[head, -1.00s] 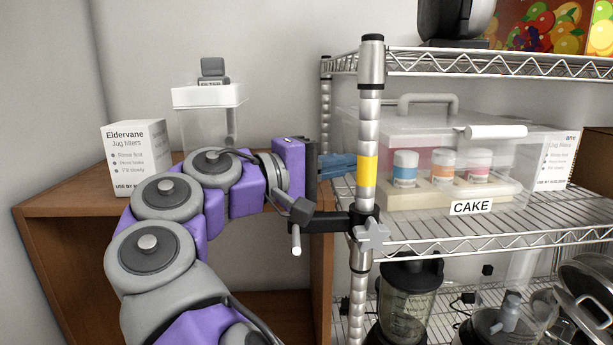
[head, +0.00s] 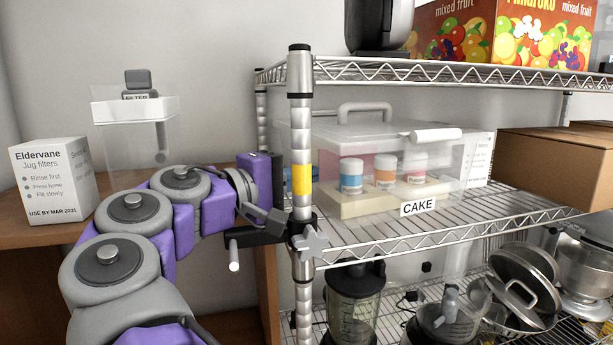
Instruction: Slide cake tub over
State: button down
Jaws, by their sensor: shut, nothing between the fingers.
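The cake tub (head: 440,180) is a clear plastic box with a pale lid, a grey top handle, a white front latch and a CAKE label. It stands upright on the middle wire shelf (head: 400,235), with small blue, orange and pink jars on a cream base inside. My gripper (head: 288,181) is at the tub's left, level with its side, partly behind the rack's front left post (head: 300,135). The little that shows of its blue fingers looks shut and empty. The fingertips are hidden, so I cannot tell whether they touch the tub.
A white box (head: 480,160) stands beside the tub's right side, and a brown carton (head: 550,165) is further right. A filter box (head: 55,185) and clear filter jug (head: 135,115) stand on the wooden cabinet at left. Below are a blender (head: 352,305) and pots.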

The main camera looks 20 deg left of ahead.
jog(key=a, duration=0.3)
jog(key=shift+a+f, duration=0.2)
jog(key=shift+f, duration=0.05)
jog(key=d, duration=0.4)
jog(key=shift+w+d+r, duration=0.1)
jog(key=shift+d+r, duration=0.05)
